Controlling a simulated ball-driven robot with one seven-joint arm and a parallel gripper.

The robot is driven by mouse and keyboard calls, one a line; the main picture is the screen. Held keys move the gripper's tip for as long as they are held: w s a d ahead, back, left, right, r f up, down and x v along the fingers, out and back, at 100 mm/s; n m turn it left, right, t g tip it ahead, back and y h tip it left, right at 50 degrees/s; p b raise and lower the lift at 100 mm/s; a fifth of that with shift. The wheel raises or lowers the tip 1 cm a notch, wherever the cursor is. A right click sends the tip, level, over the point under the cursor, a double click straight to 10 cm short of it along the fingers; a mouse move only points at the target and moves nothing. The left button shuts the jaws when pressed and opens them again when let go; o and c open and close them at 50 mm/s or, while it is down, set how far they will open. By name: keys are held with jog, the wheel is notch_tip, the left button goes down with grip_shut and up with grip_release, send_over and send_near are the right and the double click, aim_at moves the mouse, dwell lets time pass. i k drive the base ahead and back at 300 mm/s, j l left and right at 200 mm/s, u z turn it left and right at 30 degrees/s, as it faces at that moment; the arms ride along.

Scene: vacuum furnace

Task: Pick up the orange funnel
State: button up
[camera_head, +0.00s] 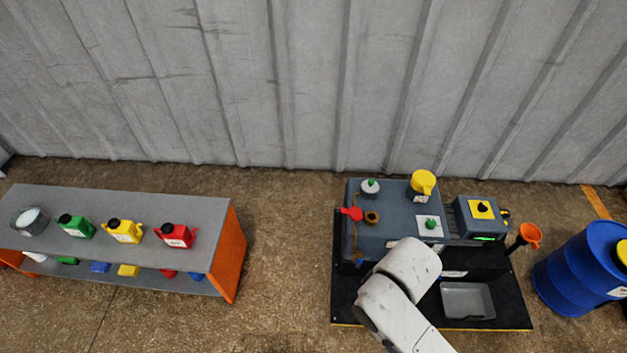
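The orange funnel (530,235) is at the right, at the right end of the dark machine base and left of the blue barrel. Its wide orange mouth faces up and to the right, and a dark piece shows below it at the left. I cannot tell how it is held there. My white arm reaches in from the bottom over the machine, left of the funnel and apart from it in the picture. My gripper does not show in this view.
The vacuum machine (390,230) has a yellow cap, a red handle and a grey tray (467,299) on its base. A blue barrel (575,275) stands close right of the funnel. A grey shelf (120,210) with several canisters is at left. Floor between shelf and machine is clear.

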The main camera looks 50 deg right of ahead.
aim_at(528, 233)
jog(key=z, duration=2.5)
